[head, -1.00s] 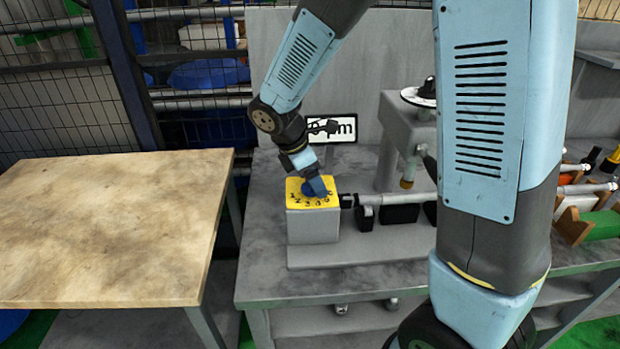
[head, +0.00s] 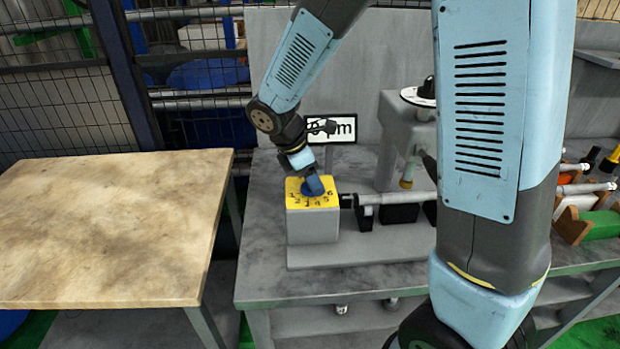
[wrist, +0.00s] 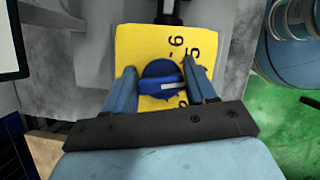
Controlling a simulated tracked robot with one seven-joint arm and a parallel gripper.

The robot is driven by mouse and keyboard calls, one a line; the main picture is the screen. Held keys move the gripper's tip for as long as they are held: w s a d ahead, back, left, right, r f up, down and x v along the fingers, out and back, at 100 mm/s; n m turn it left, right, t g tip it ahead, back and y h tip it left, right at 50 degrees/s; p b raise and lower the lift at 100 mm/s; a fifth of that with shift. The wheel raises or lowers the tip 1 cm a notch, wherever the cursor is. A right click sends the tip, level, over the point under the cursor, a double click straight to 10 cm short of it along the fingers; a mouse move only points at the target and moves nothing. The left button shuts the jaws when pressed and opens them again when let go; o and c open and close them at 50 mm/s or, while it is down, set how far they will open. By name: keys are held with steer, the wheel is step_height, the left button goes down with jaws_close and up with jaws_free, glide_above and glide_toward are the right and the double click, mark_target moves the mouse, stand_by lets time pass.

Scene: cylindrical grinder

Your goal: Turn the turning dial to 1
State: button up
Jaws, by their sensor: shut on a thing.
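The turning dial (wrist: 153,88) is a round blue knob with a raised bar and a white pointer line. It sits on a yellow plate (wrist: 135,45) with black numbers around it. In the wrist view the white line points right, below the 5 and above a partly hidden number. A 6 stands further up, and the 1 cannot be made out here. My gripper (wrist: 160,72) is shut on the dial, one blue finger on each side. In the head view my gripper (head: 311,183) comes down from above and covers part of the dial; the plate (head: 297,202) tops a grey block.
The grinder's grey bench (head: 268,280) carries the block and a horizontal shaft (head: 405,198) to its right. A sign (head: 342,128) stands behind. A wooden table (head: 110,220) at the left is bare. Green and orange parts (head: 598,225) lie at the right.

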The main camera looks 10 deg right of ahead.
steer(key=m, duration=0.2)
steer(key=m+g, duration=0.1)
steer(key=shift+d+m+g, duration=0.15)
steer(key=shift+m+g, duration=0.15)
steer(key=shift+m, duration=0.1)
steer(key=m, duration=0.2)
steer(key=m+g, duration=0.1)
steer(key=m, duration=0.1)
steer(key=shift+s+m+g, duration=0.1)
steer(key=shift+m+g, duration=0.2)
steer(key=m+y, duration=0.1)
steer(key=m, duration=0.1)
steer(key=m+g, duration=0.1)
steer(key=m, duration=0.2)
steer(key=shift+s+g+y, duration=0.1)
steer(key=shift+g+y, duration=0.2)
steer(key=shift+y, duration=0.1)
steer(key=shift+m+g+y, duration=0.3)
steer(key=shift+m+y, duration=0.4)
steer(key=shift+m, duration=1.4)
steer(key=shift+s+a, duration=0.1)
steer(key=shift+a, duration=0.1)
steer(key=o, duration=1)
steer(key=shift+c, duration=0.2)
